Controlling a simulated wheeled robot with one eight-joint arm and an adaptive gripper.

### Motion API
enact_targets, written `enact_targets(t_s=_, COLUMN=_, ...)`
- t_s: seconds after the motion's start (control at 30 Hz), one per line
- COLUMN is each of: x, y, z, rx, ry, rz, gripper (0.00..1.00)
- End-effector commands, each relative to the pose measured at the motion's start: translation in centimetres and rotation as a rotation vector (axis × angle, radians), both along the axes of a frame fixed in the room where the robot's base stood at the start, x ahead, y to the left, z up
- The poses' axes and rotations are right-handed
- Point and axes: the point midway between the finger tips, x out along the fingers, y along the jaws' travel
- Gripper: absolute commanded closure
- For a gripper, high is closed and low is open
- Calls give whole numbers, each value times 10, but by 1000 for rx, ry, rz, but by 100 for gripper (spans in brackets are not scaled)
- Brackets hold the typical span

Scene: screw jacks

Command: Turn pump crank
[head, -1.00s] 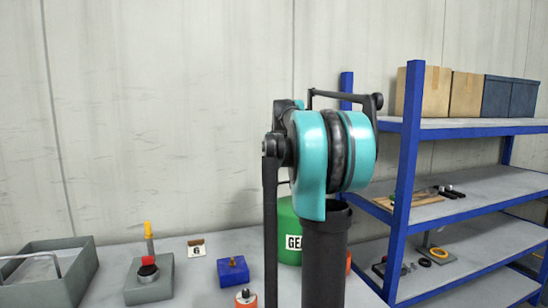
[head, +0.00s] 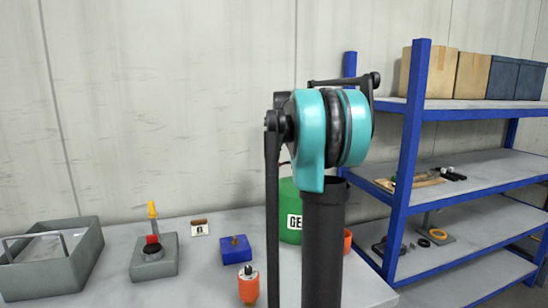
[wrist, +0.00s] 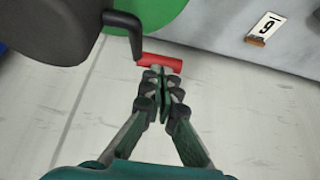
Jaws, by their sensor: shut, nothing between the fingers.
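The pump crank shows in the wrist view as a bent black arm (wrist: 125,24) with a red handle (wrist: 161,63). It comes off a dark pump body (wrist: 62,28) at the upper left, above a green drum (wrist: 165,12). My gripper (wrist: 160,75) is shut with its fingertips at the near edge of the red handle, overlapping it in the picture; nothing is between them. I cannot tell whether they touch. In the head view the green drum (head: 288,205) shows partly behind my arm, which hides the crank and gripper.
On the grey table stand an open grey box (head: 85,258), a grey block with a yellow-tipped lever (head: 155,262), a small number card (head: 199,228), a blue block (head: 236,256) and an orange jack (head: 248,288). A blue shelf rack (head: 408,170) stands at right.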

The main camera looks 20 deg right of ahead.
Motion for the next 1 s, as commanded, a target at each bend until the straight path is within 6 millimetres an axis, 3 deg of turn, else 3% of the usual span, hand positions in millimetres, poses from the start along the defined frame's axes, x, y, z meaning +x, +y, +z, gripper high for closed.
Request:
enact_targets(t_s=0.27, x=1, y=0, z=-12, rx=0, ry=151, rz=0, gripper=100)
enact_targets(t_s=0.67, x=0, y=0, z=-16, rx=0, ry=149, rz=-1, gripper=100)
enact_targets(t_s=0.83, x=-3, y=0, z=-7, rx=0, ry=149, rz=-1, gripper=100)
enact_targets(t_s=1.0, x=-14, y=0, z=21, rx=0, ry=149, rz=-1, gripper=100)
